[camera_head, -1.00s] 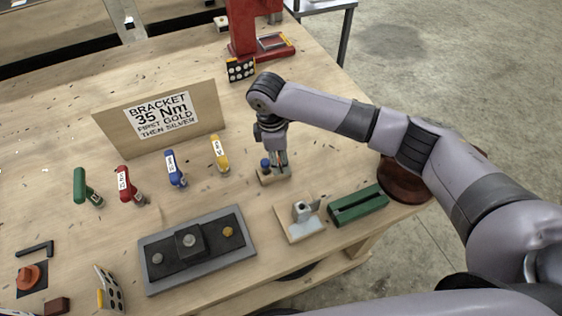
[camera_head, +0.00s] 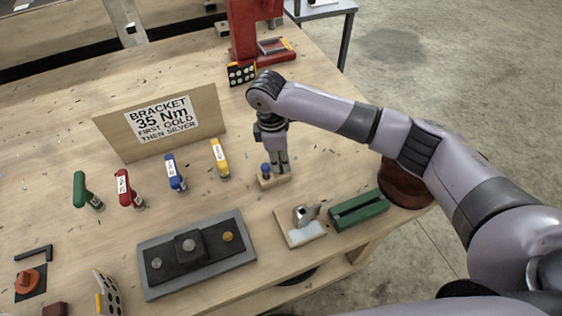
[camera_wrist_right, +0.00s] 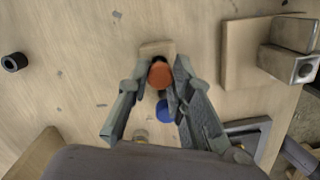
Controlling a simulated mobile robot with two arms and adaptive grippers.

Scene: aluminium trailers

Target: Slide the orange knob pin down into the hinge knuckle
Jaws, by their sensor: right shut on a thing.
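The orange knob pin (camera_wrist_right: 160,75) shows as a round orange knob between my right fingertips in the right wrist view. My right gripper (camera_wrist_right: 161,80) is shut on it, and the fingers point down at a small wooden block (camera_head: 267,183). The pin's shaft is hidden, so I cannot tell whether it still sits in the block. A blue knob pin (camera_head: 266,168) stands in the same block beside my right gripper (camera_head: 281,168). The hinge knuckle (camera_head: 301,215) is a grey metal piece on a wooden base (camera_head: 290,234), to the right of the block. My left gripper is out of view.
A green slotted block (camera_head: 358,211) lies right of the hinge base. A grey plate with bolts (camera_head: 150,282) lies left of it. Several coloured tools, such as the yellow one (camera_head: 219,157), stand near the sign (camera_head: 162,125). Bare tabletop separates the block and hinge base.

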